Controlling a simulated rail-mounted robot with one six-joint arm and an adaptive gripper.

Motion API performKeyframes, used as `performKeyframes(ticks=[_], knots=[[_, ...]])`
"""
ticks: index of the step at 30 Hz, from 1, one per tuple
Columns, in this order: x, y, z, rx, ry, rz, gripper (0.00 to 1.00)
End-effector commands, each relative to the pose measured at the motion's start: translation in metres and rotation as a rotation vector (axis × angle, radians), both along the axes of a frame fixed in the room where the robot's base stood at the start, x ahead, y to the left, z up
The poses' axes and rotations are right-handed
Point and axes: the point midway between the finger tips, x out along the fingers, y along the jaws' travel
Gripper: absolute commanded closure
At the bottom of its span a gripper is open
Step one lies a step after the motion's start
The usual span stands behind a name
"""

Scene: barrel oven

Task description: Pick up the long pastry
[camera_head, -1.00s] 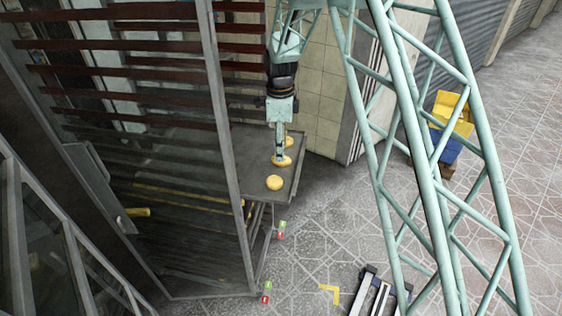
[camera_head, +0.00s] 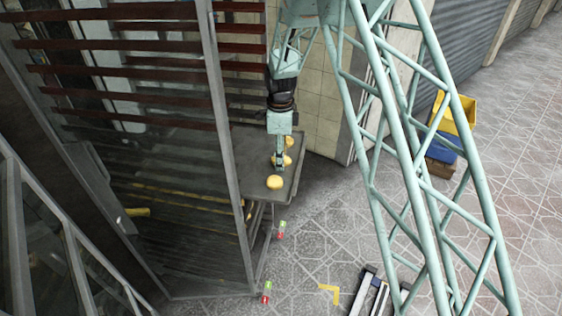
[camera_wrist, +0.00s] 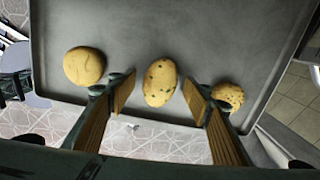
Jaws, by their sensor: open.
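In the wrist view three pastries lie in a row on a grey tray (camera_wrist: 200,28). The long pastry (camera_wrist: 160,82) is the oval, speckled one in the middle. A round plain pastry (camera_wrist: 84,66) is on its left and a small speckled round one (camera_wrist: 228,96) on its right. My gripper (camera_wrist: 162,87) is open, with one finger to each side of the long pastry and a gap on both sides. In the head view my gripper (camera_head: 280,168) is low over the tray (camera_head: 252,165), partly hiding the middle pastry.
The round pastry (camera_head: 275,182) sits near the tray's front edge in the head view. A slatted metal rack frame (camera_head: 225,120) stands close on the left. A yellow and blue crate stack (camera_head: 450,130) is on the floor at right.

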Motion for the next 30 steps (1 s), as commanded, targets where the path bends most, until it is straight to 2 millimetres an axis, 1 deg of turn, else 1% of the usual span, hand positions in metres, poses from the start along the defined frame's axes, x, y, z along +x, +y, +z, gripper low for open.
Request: performKeyframes(ticks=[11,14,20,21,30], knots=[[-0.0001,0.0000,0.0001,0.000,0.000,0.000,0.54],[-0.0001,0.0000,0.0001,0.000,0.000,0.000,0.61],[-0.0001,0.0000,0.0001,0.000,0.000,0.000,0.80],[-0.0001,0.0000,0.0001,0.000,0.000,0.000,0.81],[0.0000,0.0000,0.0008,0.000,0.000,0.000,0.81]])
